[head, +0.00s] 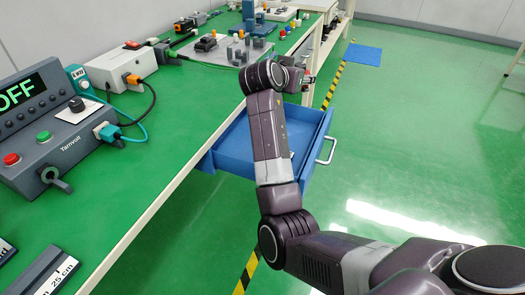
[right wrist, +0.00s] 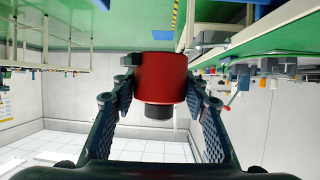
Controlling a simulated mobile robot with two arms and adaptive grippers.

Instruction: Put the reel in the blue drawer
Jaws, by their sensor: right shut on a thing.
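The blue drawer (head: 232,148) is pulled out from under the green workbench in the head view, with its silver handle on the right. My right arm crosses over it and hides part of its inside. My right gripper (head: 301,73) is beyond the drawer's far side in the picture, and is small and partly hidden by the wrist. In the right wrist view the gripper (right wrist: 160,95) is shut on the red reel (right wrist: 160,76), which has a dark round part below it. A bit of red also shows at the gripper in the head view. My left gripper is not in view.
The green workbench (head: 150,170) runs along the left, with a grey control box (head: 55,130) showing OFF, a white box (head: 120,68) with cables and several small parts farther back. The green floor right of the drawer is clear, apart from a blue mat (head: 363,54) far back.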

